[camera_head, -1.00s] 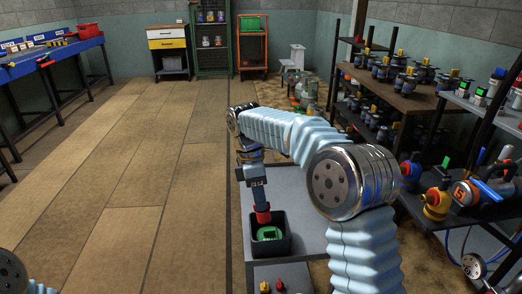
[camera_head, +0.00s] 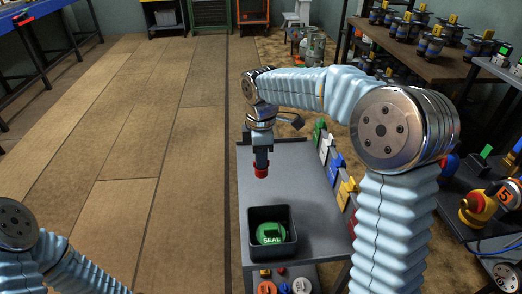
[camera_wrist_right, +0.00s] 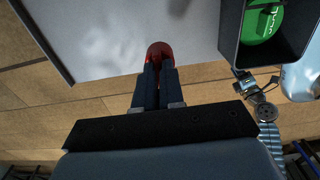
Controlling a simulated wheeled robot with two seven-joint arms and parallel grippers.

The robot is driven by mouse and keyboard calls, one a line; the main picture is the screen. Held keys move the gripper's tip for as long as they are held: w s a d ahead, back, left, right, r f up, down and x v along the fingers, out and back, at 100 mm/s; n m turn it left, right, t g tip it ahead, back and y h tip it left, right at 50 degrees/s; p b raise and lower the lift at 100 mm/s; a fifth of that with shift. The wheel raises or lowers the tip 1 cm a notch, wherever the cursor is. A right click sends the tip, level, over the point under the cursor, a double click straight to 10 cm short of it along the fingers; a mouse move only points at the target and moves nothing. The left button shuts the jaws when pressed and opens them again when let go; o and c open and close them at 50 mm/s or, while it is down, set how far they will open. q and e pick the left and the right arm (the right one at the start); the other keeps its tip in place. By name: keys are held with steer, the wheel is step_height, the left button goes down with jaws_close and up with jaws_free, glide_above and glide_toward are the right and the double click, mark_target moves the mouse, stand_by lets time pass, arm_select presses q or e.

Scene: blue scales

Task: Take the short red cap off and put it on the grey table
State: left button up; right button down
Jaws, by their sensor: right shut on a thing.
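The short red cap (camera_head: 261,172) is between the fingertips of my right gripper (camera_head: 261,163), which is shut on it and points down. In the right wrist view the cap (camera_wrist_right: 160,50) shows at the tips of the dark fingers. The gripper is over the grey table (camera_head: 305,180), beyond the black bin. The cap looks a little above the tabletop; I cannot tell the exact gap. My left arm shows at the lower left, but its gripper is out of view.
A black open bin (camera_head: 288,246) with a green piece marked SEAL (camera_head: 270,234) stands on the table's near part. Several coloured bins (camera_head: 336,162) line the table's right side. The tabletop beyond the bin is clear.

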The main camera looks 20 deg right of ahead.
step_height(320, 180, down, 5)
steer(key=b, duration=0.3)
steer(key=shift+r, duration=0.2)
arm_select(q)
steer(key=shift+w+a+f+b, duration=0.15)
steer(key=shift+f+b, duration=0.1)
steer(key=shift+f, duration=0.65)
steer(key=shift+s+a+f+b, duration=0.1)
steer(key=shift+a+f+b, duration=0.1)
steer(key=shift+f, duration=0.75)
steer(key=shift+w+a+f+b, duration=0.1)
steer(key=shift+f+b, duration=0.15)
steer(key=shift+f, duration=0.65)
arm_select(e)
steer(key=shift+f, duration=1.45)
steer(key=c, duration=1.2)
jaws_free()
steer(key=shift+o, duration=0.2)
steer(key=shift+r, duration=0.1)
arm_select(q)
steer(key=shift+d+r+p, duration=0.2)
steer(key=shift+r+p, duration=0.35)
steer(key=shift+d+r+p, duration=0.15)
steer(key=shift+r+p, duration=0.35)
steer(key=shift+p, duration=0.05)
arm_select(e)
step_height(320, 180, up, 14)
steer(key=shift+f, duration=0.2)
